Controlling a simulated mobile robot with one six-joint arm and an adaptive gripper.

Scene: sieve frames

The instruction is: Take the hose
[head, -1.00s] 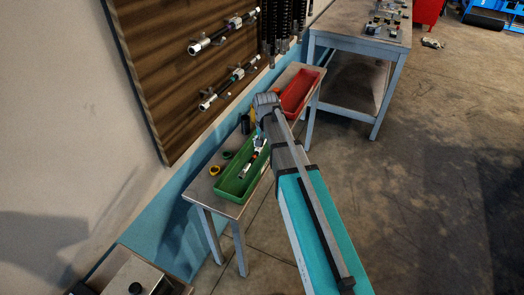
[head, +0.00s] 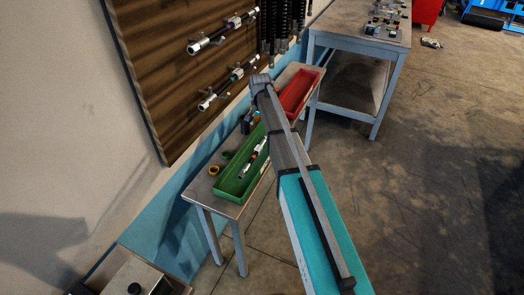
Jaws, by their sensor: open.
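A short hose-like piece (head: 252,160) with white and red parts lies in the green tray (head: 222,192) on the narrow bench. I cannot tell which of these is the hose meant. My gripper (head: 247,124) hangs below the far end of my arm, small and partly hidden by it. It is open, above the back part of the bench near the far end of the green tray. I see nothing held.
A red tray (head: 316,76) stands at the bench's far end. A yellow ring (head: 214,170) and a dark green round piece (head: 228,155) lie beside the green tray. Black ribbed hoses (head: 283,25) hang right of the board.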

